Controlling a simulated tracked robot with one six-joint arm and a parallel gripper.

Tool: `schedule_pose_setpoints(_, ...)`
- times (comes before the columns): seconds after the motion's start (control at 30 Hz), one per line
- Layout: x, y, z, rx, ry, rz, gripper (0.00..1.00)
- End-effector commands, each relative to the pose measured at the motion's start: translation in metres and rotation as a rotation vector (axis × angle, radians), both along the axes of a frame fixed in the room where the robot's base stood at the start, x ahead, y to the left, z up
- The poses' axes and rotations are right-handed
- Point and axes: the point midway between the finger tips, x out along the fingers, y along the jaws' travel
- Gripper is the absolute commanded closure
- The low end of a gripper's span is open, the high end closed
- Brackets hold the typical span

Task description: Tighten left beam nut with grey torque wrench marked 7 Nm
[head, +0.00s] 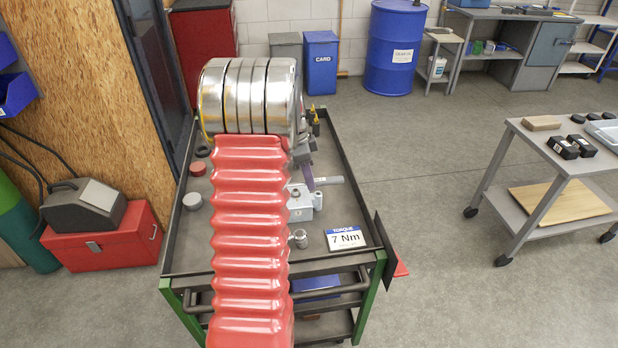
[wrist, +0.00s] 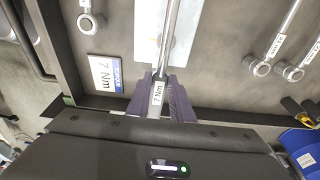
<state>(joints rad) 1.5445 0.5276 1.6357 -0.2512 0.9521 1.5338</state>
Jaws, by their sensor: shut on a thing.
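In the wrist view my gripper (wrist: 160,98) has its purple-grey fingers shut around the grip of a torque wrench (wrist: 158,93) labelled 7 Nm. The wrench's bright shaft runs up and out of the top of that view, over a pale block (wrist: 150,35) on the trolley top. Its head is out of view there. In the head view my red arm hides most of the gripper (head: 308,165), which is over the trolley (head: 352,195). A "Torque 7 Nm" sign (head: 345,238) lies on the trolley's near right corner. No beam or nut is in view.
Other labelled wrenches (wrist: 270,50) lie to the right in the wrist view. The trolley has a raised rim. Round pots (head: 192,200) stand at its left. A red toolbox (head: 105,236) is left on the floor, and a second cart (head: 555,165) stands right across clear floor.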

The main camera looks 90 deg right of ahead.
Motion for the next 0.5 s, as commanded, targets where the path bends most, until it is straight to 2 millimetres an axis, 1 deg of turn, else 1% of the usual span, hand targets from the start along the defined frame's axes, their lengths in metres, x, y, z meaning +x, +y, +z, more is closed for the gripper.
schedule_pose_setpoints(0.5,-0.004,0.028,0.001,-0.001,-0.001,-0.138,1.00)
